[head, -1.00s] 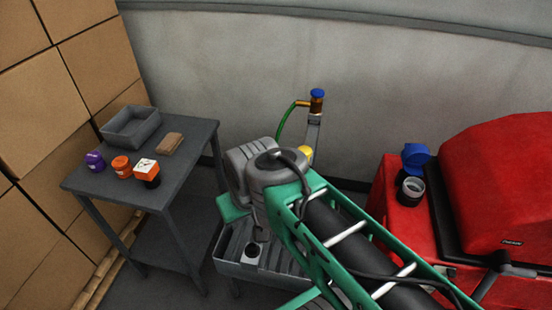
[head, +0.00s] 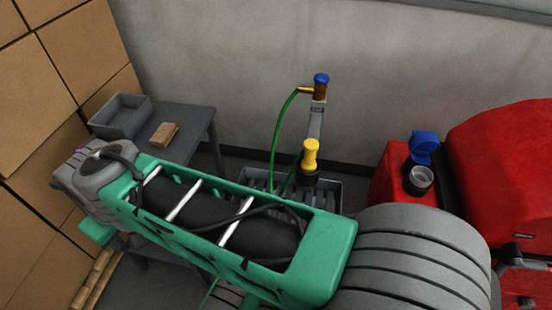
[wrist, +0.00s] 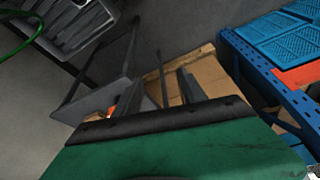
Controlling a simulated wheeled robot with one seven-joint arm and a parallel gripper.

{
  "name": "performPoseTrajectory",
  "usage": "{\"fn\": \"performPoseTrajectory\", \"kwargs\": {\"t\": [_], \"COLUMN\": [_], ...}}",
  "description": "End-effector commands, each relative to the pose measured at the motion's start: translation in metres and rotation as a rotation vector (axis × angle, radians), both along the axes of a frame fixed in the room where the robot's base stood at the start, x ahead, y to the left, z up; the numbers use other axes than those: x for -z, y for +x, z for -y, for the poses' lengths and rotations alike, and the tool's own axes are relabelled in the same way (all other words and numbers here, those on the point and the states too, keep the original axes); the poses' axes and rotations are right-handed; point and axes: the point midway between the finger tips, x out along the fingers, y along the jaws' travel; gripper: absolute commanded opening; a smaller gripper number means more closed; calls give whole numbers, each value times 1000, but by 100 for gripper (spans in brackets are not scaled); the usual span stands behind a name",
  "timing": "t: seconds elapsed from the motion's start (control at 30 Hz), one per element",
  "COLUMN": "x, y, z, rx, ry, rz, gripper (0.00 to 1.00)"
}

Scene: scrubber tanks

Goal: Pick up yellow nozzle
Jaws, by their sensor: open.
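The yellow nozzle (head: 310,155) stands upright in the head view, its base in a dark collar above a grey ribbed basin (head: 330,190) near the back wall. It is not visible in the wrist view, where the green hose (wrist: 25,42) and part of the ribbed basin (wrist: 78,25) show at top left. My gripper (wrist: 172,72) is open and empty in the wrist view, with its dark fingers over the area of the table legs and cardboard. In the head view my arm reaches left, and its end is well left of the nozzle; the fingers are hidden there.
A post with a blue-topped tap (head: 320,88) rises behind the nozzle. The grey table (head: 195,125) at left holds a grey bin (head: 120,115) and a brown block (head: 165,133). Cardboard boxes (head: 60,60) stack far left. A red machine (head: 510,180) stands at right with an open blue-lidded port (head: 420,180).

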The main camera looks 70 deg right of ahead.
Motion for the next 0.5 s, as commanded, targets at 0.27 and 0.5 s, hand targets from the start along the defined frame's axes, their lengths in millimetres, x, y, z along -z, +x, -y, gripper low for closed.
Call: {"fn": "performPoseTrajectory", "kwargs": {"t": [0.27,0.5], "x": [-25,-39], "y": [-19,-162], "z": [191,353], "rx": [688,1357], "ry": [71,206], "rz": [-118,-207], "gripper": [61,61]}}
